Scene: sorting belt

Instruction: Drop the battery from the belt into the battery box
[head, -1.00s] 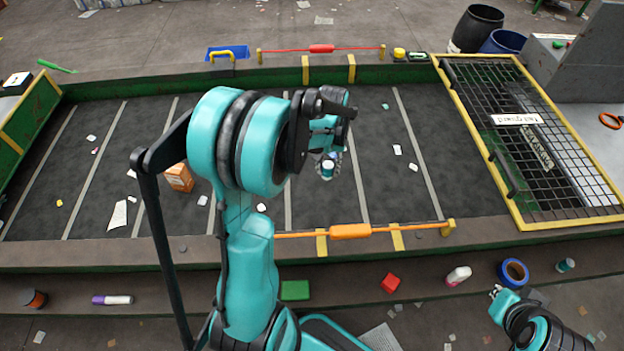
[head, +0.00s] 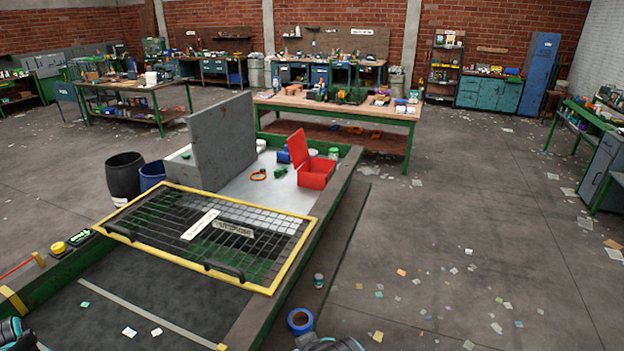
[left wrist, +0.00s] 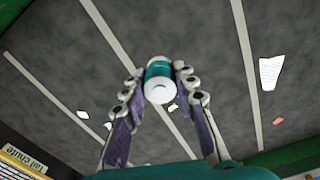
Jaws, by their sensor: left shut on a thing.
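The battery (left wrist: 159,80), a teal and white cylinder, is held between the fingertips of my left gripper (left wrist: 160,88) in the left wrist view. The grey belt surface lies below it. In the head view only part of my left arm shows at the lower left corner; its gripper and the battery are out of that picture. A red box (head: 316,174) with its lid raised stands on the pale deck past the mesh guard; I cannot read a label or see inside. Part of my right arm shows at the bottom edge, its fingers not clear.
A yellow-framed mesh guard (head: 284,262) covers the belt's end. A tall grey panel (head: 222,145) stands left of the red box. A blue tape roll (head: 300,320) and a small jar (head: 319,280) sit on the near ledge. Floor to the right is open.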

